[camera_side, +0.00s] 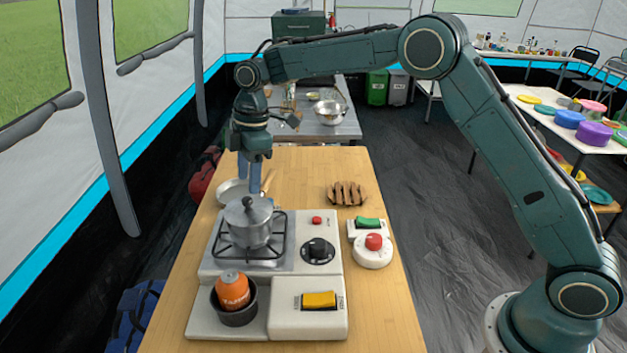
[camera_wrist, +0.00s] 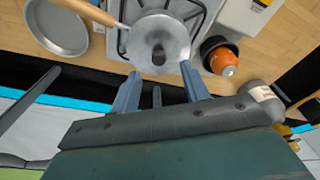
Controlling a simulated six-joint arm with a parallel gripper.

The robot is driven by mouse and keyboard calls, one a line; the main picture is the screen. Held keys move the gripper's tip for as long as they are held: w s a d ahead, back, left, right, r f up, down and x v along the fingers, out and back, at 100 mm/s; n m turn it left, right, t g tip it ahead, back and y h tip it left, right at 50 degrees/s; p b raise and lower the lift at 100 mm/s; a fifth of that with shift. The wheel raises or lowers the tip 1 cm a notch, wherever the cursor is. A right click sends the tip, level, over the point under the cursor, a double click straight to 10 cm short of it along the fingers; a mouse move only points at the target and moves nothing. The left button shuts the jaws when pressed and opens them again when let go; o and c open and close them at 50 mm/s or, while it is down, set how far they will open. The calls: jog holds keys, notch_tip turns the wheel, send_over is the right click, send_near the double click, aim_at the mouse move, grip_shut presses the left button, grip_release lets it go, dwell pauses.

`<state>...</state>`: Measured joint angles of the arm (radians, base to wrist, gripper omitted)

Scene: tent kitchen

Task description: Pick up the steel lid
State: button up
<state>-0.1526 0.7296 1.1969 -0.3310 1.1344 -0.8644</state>
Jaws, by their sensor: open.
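The steel lid (camera_side: 240,213) sits on a steel pot (camera_side: 251,235) on the hob, its dark knob upright at the centre. In the wrist view the round lid (camera_wrist: 150,33) shows at the top middle, with its knob in front of the space between my fingers. The fingertips appear apart from the lid. The pot is mostly hidden under the lid in the wrist view.
A frying pan (camera_side: 229,190) with a wooden handle lies behind the hob. An orange item (camera_side: 232,290) sits in a dark bowl (camera_side: 239,317) in front. The table's back is clear.

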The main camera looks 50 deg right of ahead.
aim_at(247, 198)
jog(key=shift+w+a+f, duration=0.1)
jog(key=shift+a+f, duration=0.1)
jog(key=shift+f, duration=1.1)
jog(key=shift+w+a+f, duration=0.1)
jog(key=shift+a+f, duration=0.1)
jog(key=shift+f, duration=1.05)
grip_shut()
jog(key=shift+r, duration=0.1)
notch_tip(247, 198, up, 10)
jog(key=shift+f, duration=0.4)
